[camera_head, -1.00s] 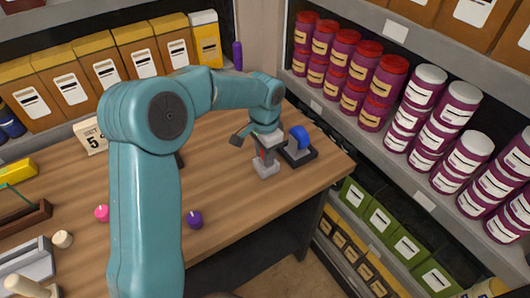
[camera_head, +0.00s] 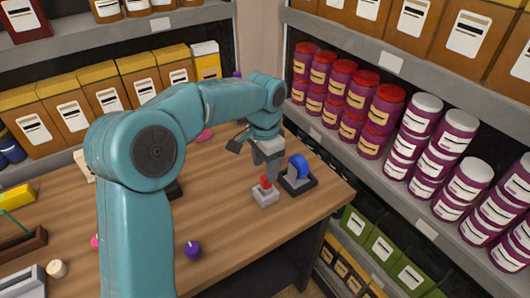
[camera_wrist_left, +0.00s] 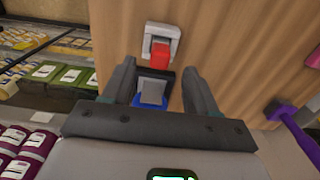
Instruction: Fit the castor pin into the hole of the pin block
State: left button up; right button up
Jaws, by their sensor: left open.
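A red piece (camera_head: 265,182), seemingly the castor pin, stands upright in or on a small grey block (camera_head: 265,196), seemingly the pin block. How deep it sits cannot be told. My left gripper (camera_head: 268,160) is open and empty just above them. In the left wrist view the red piece (camera_wrist_left: 160,57) and grey block (camera_wrist_left: 161,32) lie beyond the open fingertips (camera_wrist_left: 157,75). A blue wheel in a grey bracket (camera_head: 299,168) stands on a black base (camera_head: 302,186) right of the block; its bracket (camera_wrist_left: 152,92) shows between the fingers. My right gripper is out of view.
The wooden table's (camera_head: 228,225) right edge lies close to the black base. A purple knob (camera_head: 192,250) stands near the front edge. Shelves of purple tins (camera_head: 415,120) rise at right, with boxes (camera_head: 60,105) behind.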

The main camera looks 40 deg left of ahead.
pick_arm(q)
notch_tip(320, 180, up, 4)
jog(key=shift+w+r, duration=0.1)
jog(key=shift+r, duration=0.45)
